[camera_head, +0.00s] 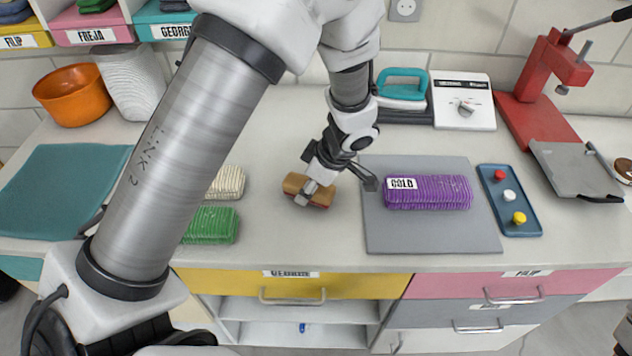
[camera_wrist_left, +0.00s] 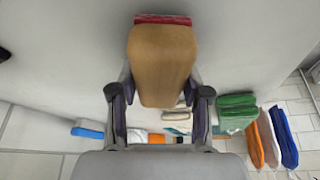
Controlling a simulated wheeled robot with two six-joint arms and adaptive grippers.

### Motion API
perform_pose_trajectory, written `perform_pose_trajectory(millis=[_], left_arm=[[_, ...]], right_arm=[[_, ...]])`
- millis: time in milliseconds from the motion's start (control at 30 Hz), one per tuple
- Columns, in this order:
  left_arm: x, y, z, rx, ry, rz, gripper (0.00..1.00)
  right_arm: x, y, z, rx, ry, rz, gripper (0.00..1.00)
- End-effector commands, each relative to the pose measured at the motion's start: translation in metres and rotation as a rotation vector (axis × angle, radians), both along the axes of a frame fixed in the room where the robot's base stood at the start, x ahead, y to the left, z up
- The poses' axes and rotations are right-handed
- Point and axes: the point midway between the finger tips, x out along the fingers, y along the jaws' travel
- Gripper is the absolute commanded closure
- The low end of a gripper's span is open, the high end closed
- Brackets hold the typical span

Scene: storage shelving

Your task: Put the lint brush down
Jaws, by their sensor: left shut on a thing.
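The lint brush (camera_head: 296,185) has a tan wooden body and a red strip along one side. It is at the middle of the light worktop (camera_head: 290,240), left of the grey mat. My left gripper (camera_head: 318,188) is shut on it from above. In the left wrist view the lint brush (camera_wrist_left: 162,62) sits between the two fingers (camera_wrist_left: 160,100), its red strip at the far end. The gripper partly covers the brush in the head view, and I cannot tell whether its underside touches the worktop.
Green (camera_head: 210,226) and cream (camera_head: 228,183) bundles lie left of the brush. A blue tray (camera_head: 494,184) with coloured knobs and a red press (camera_head: 548,75) stand right. The worktop's front edge is close.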

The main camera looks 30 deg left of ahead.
Motion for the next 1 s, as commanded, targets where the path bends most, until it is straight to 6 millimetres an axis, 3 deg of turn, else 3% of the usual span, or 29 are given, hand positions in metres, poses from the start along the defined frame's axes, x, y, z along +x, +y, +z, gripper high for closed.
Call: perform_pose_trajectory(millis=[33, 100, 467, 500, 533, 567, 867, 1000], left_arm=[[-0.001, 0.001, -0.009, 0.0, -0.001, 0.002, 0.85], [-0.002, 0.002, -0.008, 0.0, -0.002, 0.003, 0.9], [-0.002, 0.001, -0.012, 0.0, -0.002, 0.003, 0.91], [-0.002, 0.001, -0.01, 0.0, -0.002, 0.002, 0.42], [-0.002, 0.001, -0.01, 0.0, -0.002, 0.002, 0.32], [-0.002, 0.001, -0.01, 0.0, -0.002, 0.002, 0.28], [-0.002, 0.001, -0.009, 0.0, -0.002, 0.002, 0.28], [0.0, -0.001, 0.002, 0.002, -0.005, 0.003, 0.28]], right_arm=[[0.0, 0.0, -0.007, 0.0, 0.0, 0.0, 0.6], [0.0, 0.0, -0.006, 0.0, -0.001, 0.0, 0.6], [0.001, 0.0, -0.012, 0.0, -0.002, 0.001, 0.6], [0.001, 0.0, -0.01, 0.0, -0.002, 0.001, 0.6], [0.001, 0.0, -0.01, 0.0, -0.002, 0.001, 0.6], [0.001, 0.0, -0.01, 0.0, -0.002, 0.001, 0.6], [0.001, 0.0, -0.008, 0.0, -0.002, 0.001, 0.6], [0.001, 0.0, -0.002, 0.0, -0.002, 0.001, 0.6]])
